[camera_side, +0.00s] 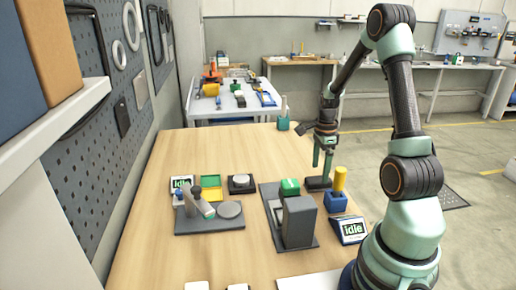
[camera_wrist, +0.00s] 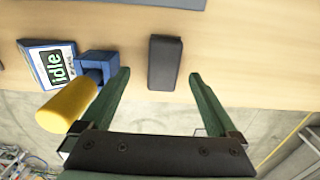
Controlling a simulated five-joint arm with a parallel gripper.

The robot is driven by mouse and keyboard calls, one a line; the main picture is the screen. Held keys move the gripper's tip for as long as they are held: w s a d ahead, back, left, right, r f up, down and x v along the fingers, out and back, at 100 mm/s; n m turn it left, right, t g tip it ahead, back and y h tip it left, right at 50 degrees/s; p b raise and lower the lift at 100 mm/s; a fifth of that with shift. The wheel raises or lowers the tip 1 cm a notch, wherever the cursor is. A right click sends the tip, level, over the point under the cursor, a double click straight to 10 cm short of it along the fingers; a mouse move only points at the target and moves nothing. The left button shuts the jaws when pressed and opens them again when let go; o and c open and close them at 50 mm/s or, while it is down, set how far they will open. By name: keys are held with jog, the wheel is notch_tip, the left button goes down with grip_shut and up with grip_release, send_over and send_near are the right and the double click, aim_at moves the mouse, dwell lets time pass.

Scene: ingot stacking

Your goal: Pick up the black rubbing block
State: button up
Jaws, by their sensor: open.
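The black rubbing block (camera_wrist: 165,62) lies flat on the wooden table near its edge. In the wrist view it appears between and just beyond the tips of my gripper (camera_wrist: 158,78). The fingers are open, with a gap on each side of the block, and nothing is held. In the side view my gripper (camera_side: 322,165) points down over the block (camera_side: 318,184), with its green fingers close above it. I cannot tell the exact height gap.
A blue holder (camera_side: 336,203) with a yellow cylinder (camera_side: 340,179) stands close beside the block. An idle sign (camera_side: 352,229) sits nearby. A grey machine (camera_side: 299,222) with a green part (camera_side: 289,187) is to the left. The far table area (camera_side: 220,150) is clear.

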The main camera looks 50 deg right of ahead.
aim_at(319, 179)
jog(key=shift+w+d+f, duration=0.1)
jog(key=shift+d+f, duration=0.05)
jog(key=shift+f, duration=1.2)
jog(key=shift+d+f, duration=0.15)
jog(key=shift+f, duration=1.15)
grip_shut()
notch_tip(319, 179, up, 20)
